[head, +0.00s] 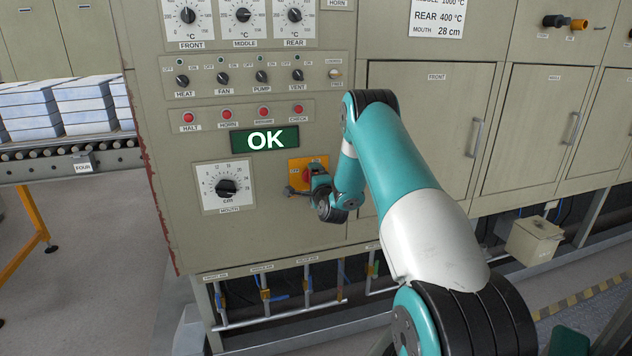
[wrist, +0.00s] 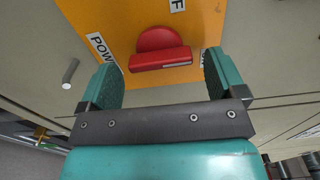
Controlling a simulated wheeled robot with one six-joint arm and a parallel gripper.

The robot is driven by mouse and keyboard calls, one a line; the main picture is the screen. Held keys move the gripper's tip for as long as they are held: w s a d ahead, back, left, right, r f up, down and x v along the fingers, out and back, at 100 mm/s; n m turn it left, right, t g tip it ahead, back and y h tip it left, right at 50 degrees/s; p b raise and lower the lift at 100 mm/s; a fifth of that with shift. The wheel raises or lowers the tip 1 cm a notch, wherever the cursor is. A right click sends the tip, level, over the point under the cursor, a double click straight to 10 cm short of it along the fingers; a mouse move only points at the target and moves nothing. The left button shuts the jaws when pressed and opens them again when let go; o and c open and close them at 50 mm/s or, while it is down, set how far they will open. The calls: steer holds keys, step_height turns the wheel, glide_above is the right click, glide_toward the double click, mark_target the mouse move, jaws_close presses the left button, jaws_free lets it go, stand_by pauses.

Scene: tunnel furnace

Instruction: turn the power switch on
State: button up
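The power switch is a red rotary handle (wrist: 162,50) on an orange plate (wrist: 128,20). In the wrist view it lies nearly crosswise, with a pale line along its lower right. Partly visible labels read "POW" and "F"; another is mostly hidden by the right finger. My gripper (wrist: 160,70) is open, its two teal fingers on either side of the handle with gaps to it. The handle's depth relative to the fingertips is hard to tell. In the head view the orange plate (head: 294,165) is on the panel, and my gripper (head: 304,190) partly covers the red handle (head: 307,175).
A mouth dial (head: 226,187) is left of the plate. A green "OK" display (head: 265,140), red buttons (head: 227,114) and a row of knobs (head: 222,79) are above. A small grey peg (wrist: 70,71) juts out left of the fingers in the wrist view.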

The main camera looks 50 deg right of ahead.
steer(key=b+v, duration=1.7)
steer(key=shift+s, duration=0.25)
steer(key=shift+w+a, duration=0.1)
